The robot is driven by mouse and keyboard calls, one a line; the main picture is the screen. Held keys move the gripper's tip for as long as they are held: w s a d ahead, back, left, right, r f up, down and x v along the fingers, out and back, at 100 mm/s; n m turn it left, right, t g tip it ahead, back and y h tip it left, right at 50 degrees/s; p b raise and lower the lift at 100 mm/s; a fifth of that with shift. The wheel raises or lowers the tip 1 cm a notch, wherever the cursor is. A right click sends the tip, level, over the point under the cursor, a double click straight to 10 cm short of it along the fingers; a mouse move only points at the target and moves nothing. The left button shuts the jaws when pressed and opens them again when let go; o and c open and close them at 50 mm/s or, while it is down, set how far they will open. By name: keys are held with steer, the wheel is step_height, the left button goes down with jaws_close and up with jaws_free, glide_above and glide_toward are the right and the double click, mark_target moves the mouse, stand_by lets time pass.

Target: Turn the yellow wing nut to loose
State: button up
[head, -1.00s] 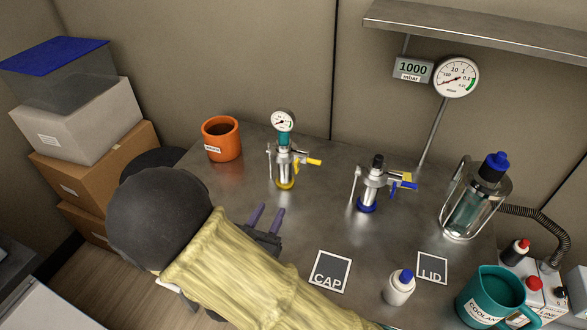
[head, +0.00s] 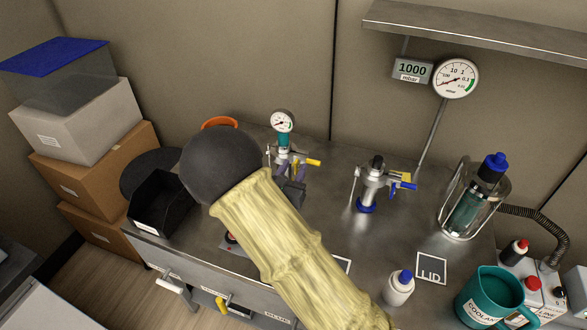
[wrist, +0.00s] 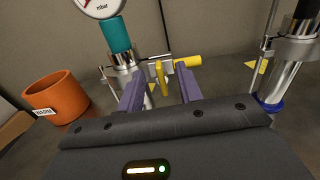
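The upright yellow wing nut (wrist: 160,76) stands beside the assembly's metal column. My gripper (wrist: 160,82) is open, with its purple fingers on either side of the wing nut in the picture. I cannot tell whether they touch it. In the head view my gripper (head: 292,170) partly hides the assembly's lower part.
A similar assembly with a blue base (head: 366,205) stands to the right. An orange pot (wrist: 56,97) is to the left. A white bottle (head: 399,288), teal jug (head: 492,297) and glass vessel (head: 472,205) stand at right. A black bin (head: 165,203) sits front left.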

steer(key=shift+w+d, duration=0.1)
steer(key=shift+w, duration=0.15)
steer(key=shift+c, duration=0.3)
jaws_close()
